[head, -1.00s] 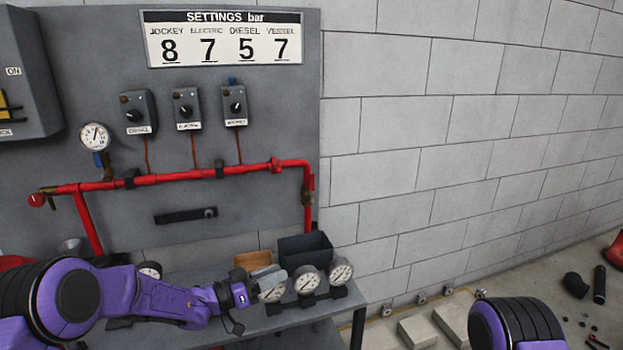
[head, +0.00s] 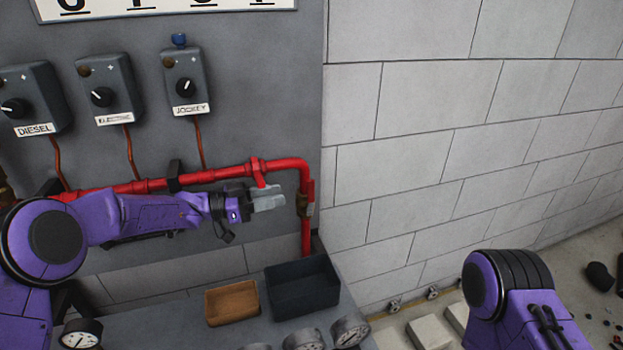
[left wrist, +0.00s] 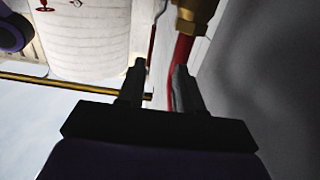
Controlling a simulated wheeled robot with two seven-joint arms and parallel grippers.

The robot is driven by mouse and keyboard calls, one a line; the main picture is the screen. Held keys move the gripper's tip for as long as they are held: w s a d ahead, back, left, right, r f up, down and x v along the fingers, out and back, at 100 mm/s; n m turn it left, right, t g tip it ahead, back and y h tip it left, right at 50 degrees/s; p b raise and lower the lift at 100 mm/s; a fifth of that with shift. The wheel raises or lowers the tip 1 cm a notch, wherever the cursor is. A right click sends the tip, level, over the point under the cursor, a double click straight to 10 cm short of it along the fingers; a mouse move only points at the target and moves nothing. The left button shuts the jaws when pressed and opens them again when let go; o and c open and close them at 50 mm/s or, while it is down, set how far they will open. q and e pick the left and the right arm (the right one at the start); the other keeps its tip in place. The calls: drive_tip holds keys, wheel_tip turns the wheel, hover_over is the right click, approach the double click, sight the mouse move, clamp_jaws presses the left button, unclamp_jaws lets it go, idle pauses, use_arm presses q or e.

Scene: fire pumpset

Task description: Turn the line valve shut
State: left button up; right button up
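The red pipe (head: 140,186) runs across the grey panel and bends down at its right end. A red lever-like fitting (head: 258,172) sits on it near the bend; a brass fitting (head: 306,200) sits on the downward part. I cannot tell which is the line valve. My left gripper (head: 272,198) is just below the red fitting and left of the brass one, pointing right. In the left wrist view its fingers (left wrist: 160,88) are apart with nothing between them. Beyond them show the red pipe (left wrist: 181,52) and brass fitting (left wrist: 198,12). My right gripper is out of view.
Three knob boxes, including the jockey box (head: 185,84), are above the pipe. Below, a dark bin (head: 302,290), a brown tray (head: 232,304) and several gauges are on the bench. A block wall (head: 450,140) stands to the right.

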use_arm(q)
drive_tip(key=r+p, duration=0.2)
drive_tip(key=p, duration=0.1)
hover_over(311, 204)
drive_tip(key=s+v, duration=0.1)
drive_tip(key=v, duration=0.2)
drive_tip(key=shift+w+d+f, duration=0.3)
drive_tip(key=shift+w+d, duration=0.25)
drive_tip(key=shift+w, duration=0.05)
drive_tip(key=shift+w+d+f, duration=0.35)
drive_tip(key=shift+w+d, duration=0.25)
drive_tip(key=shift+w+d+f, duration=0.15)
drive_tip(key=shift+w+d, duration=0.1)
drive_tip(key=shift+d, duration=0.1)
drive_tip(key=shift+s+r, duration=0.3)
drive_tip(key=shift+s, duration=0.1)
drive_tip(key=c, duration=0.5)
drive_tip(key=shift+w+f, duration=0.1)
drive_tip(key=shift+f, duration=0.1)
clamp_jaws()
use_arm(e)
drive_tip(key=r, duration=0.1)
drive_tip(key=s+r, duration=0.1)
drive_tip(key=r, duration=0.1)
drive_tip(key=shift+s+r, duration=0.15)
